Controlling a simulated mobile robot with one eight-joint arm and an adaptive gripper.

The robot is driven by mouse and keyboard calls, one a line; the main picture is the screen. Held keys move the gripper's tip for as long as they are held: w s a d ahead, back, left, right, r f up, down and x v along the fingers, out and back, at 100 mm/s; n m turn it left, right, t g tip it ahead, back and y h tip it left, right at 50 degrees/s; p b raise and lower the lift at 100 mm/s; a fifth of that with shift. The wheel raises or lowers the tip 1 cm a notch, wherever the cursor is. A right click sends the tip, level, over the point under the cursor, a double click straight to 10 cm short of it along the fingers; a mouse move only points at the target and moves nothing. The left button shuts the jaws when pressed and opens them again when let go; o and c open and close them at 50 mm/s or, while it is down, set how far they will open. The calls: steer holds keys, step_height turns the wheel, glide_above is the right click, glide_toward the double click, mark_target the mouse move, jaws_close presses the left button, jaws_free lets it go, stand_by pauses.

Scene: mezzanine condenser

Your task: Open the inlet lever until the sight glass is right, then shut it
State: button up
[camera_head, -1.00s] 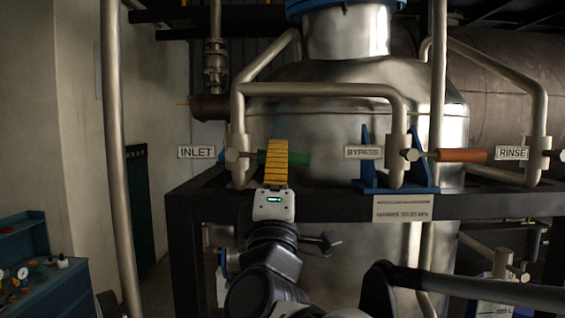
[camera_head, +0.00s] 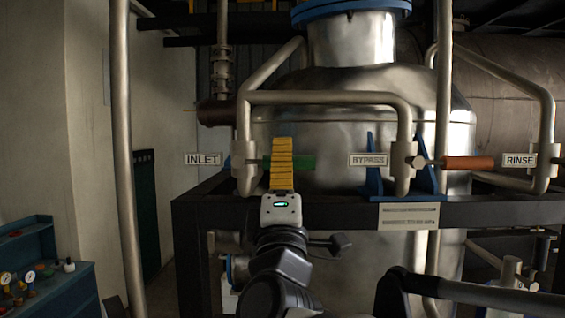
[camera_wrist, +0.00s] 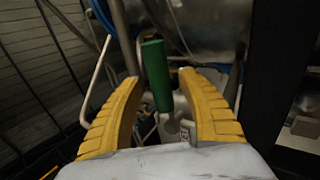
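The inlet lever has a green grip (camera_head: 303,162) and sticks out level to the right of the pipe by the INLET label (camera_head: 203,159). My gripper (camera_head: 281,142) is in front of it, its yellow fingers covering the middle of the grip. In the wrist view the green grip (camera_wrist: 156,75) lies between the two spread fingers of my gripper (camera_wrist: 160,80), with gaps visible on both sides. I cannot make out a sight glass in either view.
The bypass lever with an orange-brown grip (camera_head: 468,163) is to the right, by the BYPASS label (camera_head: 368,160). The RINSE label (camera_head: 519,160) is farther right. A dark frame beam (camera_head: 345,212) runs below the levers. A vertical pipe (camera_head: 122,160) stands at left.

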steer(key=v, duration=1.2)
